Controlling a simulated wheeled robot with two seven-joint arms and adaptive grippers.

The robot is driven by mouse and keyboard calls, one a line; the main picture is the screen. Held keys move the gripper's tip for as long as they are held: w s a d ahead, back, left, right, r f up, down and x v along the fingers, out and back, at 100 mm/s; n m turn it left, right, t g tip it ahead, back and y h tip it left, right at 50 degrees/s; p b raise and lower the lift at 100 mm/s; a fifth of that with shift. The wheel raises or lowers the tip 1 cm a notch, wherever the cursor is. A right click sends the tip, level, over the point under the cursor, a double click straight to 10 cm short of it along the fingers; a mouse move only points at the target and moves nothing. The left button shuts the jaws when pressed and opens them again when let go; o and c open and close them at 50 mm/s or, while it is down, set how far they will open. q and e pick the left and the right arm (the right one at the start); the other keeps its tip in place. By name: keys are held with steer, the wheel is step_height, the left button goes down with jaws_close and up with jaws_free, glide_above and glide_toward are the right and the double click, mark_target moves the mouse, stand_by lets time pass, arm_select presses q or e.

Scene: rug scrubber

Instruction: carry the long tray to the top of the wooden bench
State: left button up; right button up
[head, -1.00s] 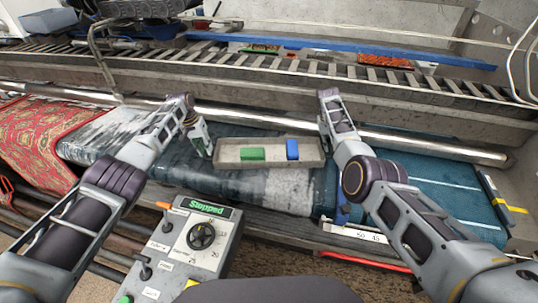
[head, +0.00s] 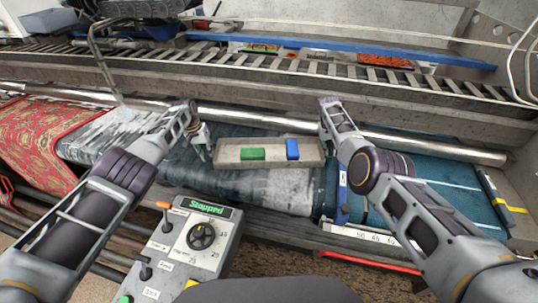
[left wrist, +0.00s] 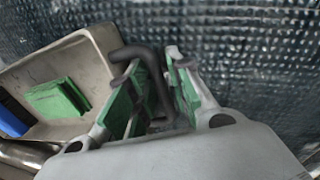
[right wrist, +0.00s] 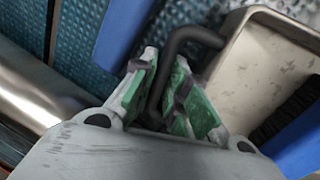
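The long tray (head: 230,163) is a shallow grey-beige box lying on the blue belt in the head view. It holds a green block (head: 252,154) and a blue block (head: 292,150). It has a black handle at each end. My left gripper (head: 203,150) is at the left end, fingers open around the handle (left wrist: 150,60), which stands between the green pads. My right gripper (head: 324,146) is at the right end, its pads close on either side of the other handle (right wrist: 190,38) and apparently open. The wooden bench cannot be made out.
A control box (head: 190,245) reading "Stopped" stands in front of the belt. A metal roller bar (head: 420,146) and a slatted rail (head: 300,70) run behind the tray. A red patterned rug (head: 45,135) lies at left. The belt (head: 440,190) is mostly clear at right.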

arm_select(q)
jaws_close()
arm_select(e)
jaws_close()
arm_select(q)
steer(key=shift+w+r+p, duration=0.1)
steer(key=shift+r+p, duration=0.2)
arm_select(e)
steer(key=shift+w+r, duration=0.1)
steer(key=shift+r, duration=0.2)
